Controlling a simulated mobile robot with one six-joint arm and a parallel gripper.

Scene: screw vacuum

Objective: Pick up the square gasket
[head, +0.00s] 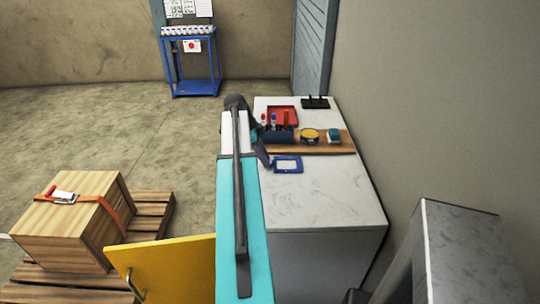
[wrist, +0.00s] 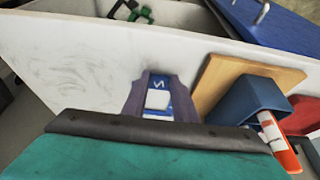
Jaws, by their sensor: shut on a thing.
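The square gasket (head: 288,172) is a blue square frame with a pale middle, at the near side of the wooden board over the white worktop. My gripper (head: 268,163) reaches it from the left, mostly hidden behind my arm. In the wrist view, the purple fingers of my gripper (wrist: 158,78) are shut on the gasket (wrist: 158,115), one on each side. I cannot tell whether the gasket touches the worktop or is slightly raised.
The wooden board (head: 347,149) carries a dark blue bin (head: 278,137), a yellow round item (head: 309,135) and a blue-and-white item (head: 334,136). A red tray (head: 284,110) and a black stand (head: 315,102) lie behind. The worktop's near part (head: 330,200) is clear.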

